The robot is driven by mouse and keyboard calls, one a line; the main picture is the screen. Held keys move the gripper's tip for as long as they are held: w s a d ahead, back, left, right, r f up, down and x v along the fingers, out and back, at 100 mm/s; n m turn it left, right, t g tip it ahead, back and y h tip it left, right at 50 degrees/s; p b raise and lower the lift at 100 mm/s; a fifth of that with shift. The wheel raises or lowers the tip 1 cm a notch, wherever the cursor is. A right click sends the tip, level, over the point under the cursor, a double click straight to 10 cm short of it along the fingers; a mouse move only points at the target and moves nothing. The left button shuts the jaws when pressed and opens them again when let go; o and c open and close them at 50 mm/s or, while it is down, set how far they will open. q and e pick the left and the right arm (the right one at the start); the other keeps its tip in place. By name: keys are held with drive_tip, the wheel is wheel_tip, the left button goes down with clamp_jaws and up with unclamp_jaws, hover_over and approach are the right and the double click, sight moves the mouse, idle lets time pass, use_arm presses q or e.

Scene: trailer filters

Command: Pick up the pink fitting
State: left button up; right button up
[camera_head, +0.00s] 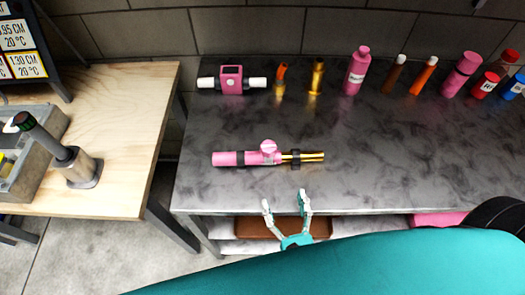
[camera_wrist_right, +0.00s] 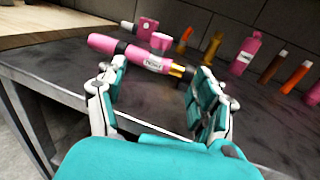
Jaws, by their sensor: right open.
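A pink fitting (camera_head: 238,158) lies on its side on the dark metal table, with a round pink knob on top, black bands and brass-coloured tubes at its right end. It also shows in the right wrist view (camera_wrist_right: 108,44), beyond and between the fingers. Another pink piece (camera_head: 232,78), block-shaped with white ends, lies at the back left of the table; it is partly seen in the wrist view (camera_wrist_right: 147,29). My right gripper (camera_head: 285,198) is open and empty at the table's front edge, apart from the near fitting. My left gripper is not in view.
Brass and orange parts (camera_head: 317,76), a pink bottle (camera_head: 356,72), tubes and red and blue containers stand along the back. A wooden table (camera_head: 125,105) with a grey tray (camera_head: 40,165) is at left. The dark table's middle right is clear.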

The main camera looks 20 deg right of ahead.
sight(271, 156)
drive_tip(key=w+p, duration=0.2)
drive_tip(key=w, duration=0.7)
drive_tip(key=shift+r, duration=0.15)
drive_tip(key=shift+w+d+p, duration=0.1)
drive_tip(key=shift+w+p, duration=0.25)
drive_tip(key=shift+w, duration=0.55)
drive_tip(key=w, duration=0.1)
drive_tip(key=w+p, duration=0.1)
drive_tip(key=w, duration=0.1)
drive_tip(key=w+p, duration=0.1)
drive_tip(key=shift+w+d, duration=0.25)
drive_tip(key=shift+w, duration=0.1)
drive_tip(key=shift+s, duration=0.1)
drive_tip(key=c, duration=1.3)
clamp_jaws()
drive_tip(key=shift+r, duration=0.15)
